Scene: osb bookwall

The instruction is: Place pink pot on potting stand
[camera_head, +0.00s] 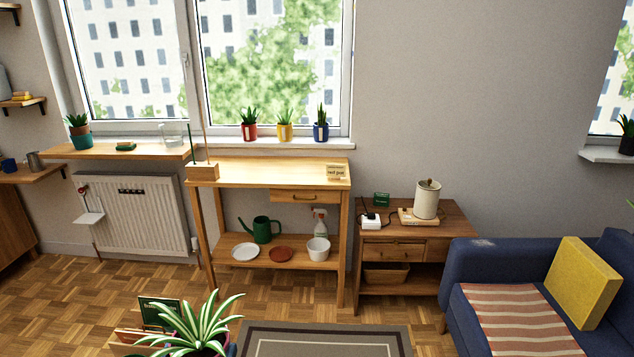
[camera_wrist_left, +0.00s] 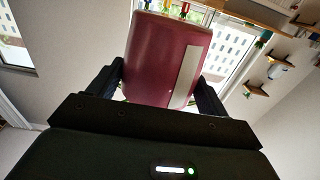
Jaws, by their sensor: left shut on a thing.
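The pink pot (camera_wrist_left: 160,58) is dark pink with a pale label strip and fills the middle of the left wrist view. My left gripper (camera_wrist_left: 160,80) is shut on it, one black finger on each side. In the head view a spiky green-and-white plant (camera_head: 197,325) rises at the bottom edge; its pot is mostly hidden by leaves and the frame edge. The potting stand (camera_head: 245,173) is a wooden table below the window, farther off, with a drawer and a lower shelf. My right gripper is not in view.
The stand's top holds a wooden block with sticks (camera_head: 203,171) at left and a small sign (camera_head: 336,173) at right; its middle is clear. A watering can (camera_head: 262,230) and dishes are on the lower shelf. A rug (camera_head: 325,340) and a blue sofa (camera_head: 462,262) are nearer.

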